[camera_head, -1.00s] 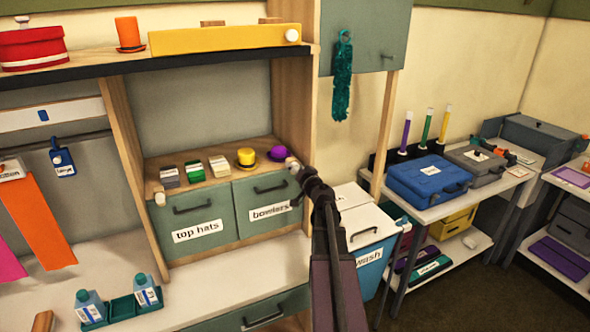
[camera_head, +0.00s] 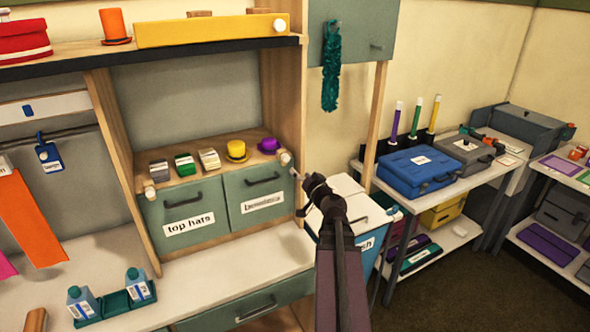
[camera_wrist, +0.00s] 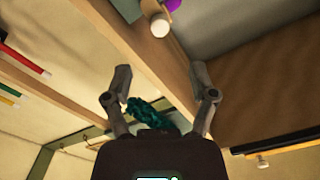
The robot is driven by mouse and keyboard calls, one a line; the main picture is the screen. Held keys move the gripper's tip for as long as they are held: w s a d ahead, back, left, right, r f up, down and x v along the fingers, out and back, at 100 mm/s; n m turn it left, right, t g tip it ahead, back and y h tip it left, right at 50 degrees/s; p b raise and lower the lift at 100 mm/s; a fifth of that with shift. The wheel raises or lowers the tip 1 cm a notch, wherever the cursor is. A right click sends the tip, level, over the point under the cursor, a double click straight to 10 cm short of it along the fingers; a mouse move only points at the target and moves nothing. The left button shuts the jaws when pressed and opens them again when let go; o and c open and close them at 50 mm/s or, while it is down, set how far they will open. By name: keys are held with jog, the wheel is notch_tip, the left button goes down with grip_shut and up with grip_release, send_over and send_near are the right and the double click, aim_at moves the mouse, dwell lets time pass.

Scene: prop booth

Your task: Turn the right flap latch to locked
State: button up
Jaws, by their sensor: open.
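The right flap latch (camera_head: 285,158) is a small white knob at the upper right corner of the flap labelled "bowlers" (camera_head: 262,190). Both flaps look closed. In the wrist view a white round knob on a wooden part, apparently this latch (camera_wrist: 160,27), lies beyond my fingertips. My gripper (camera_head: 298,175) is just right of and below the latch in the head view. In the wrist view my gripper (camera_wrist: 160,70) has its two fingers spread with nothing between the tips. It looks apart from the latch. The latch's turned position is too small to tell.
The "top hats" flap (camera_head: 183,212) with its own white latch (camera_head: 150,192) is to the left. Small hats and card stacks stand on the shelf above. A wooden upright (camera_head: 283,110) rises beside the latch. A wash bin (camera_head: 362,240) stands below right.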

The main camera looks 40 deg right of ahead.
jog(key=shift+s+a, duration=0.15)
jog(key=shift+s, duration=0.55)
jog(key=w+a+f+n+g+y, duration=0.2)
jog(key=a+f+y, duration=0.1)
jog(key=a, duration=0.5)
jog(key=w+a+f+n+g+y, duration=0.2)
jog(key=a+f+n+y, duration=0.1)
jog(key=a, duration=0.5)
jog(key=w+a+f+n+g+y, duration=0.2)
jog(key=a+f+y, duration=0.1)
jog(key=a, duration=0.6)
jog(key=s+a+f+n+g+h, duration=0.1)
jog(key=s+a+f+g, duration=0.3)
jog(key=a, duration=0.4)
jog(key=s+a+f+g+h, duration=0.4)
jog(key=s+a+f+g, duration=0.1)
jog(key=s+a+g, duration=0.1)
jog(key=shift+s+a+f+n+g, duration=0.3)
jog(key=shift+s+a+n+g, duration=0.1)
jog(key=shift+a+g, duration=0.45)
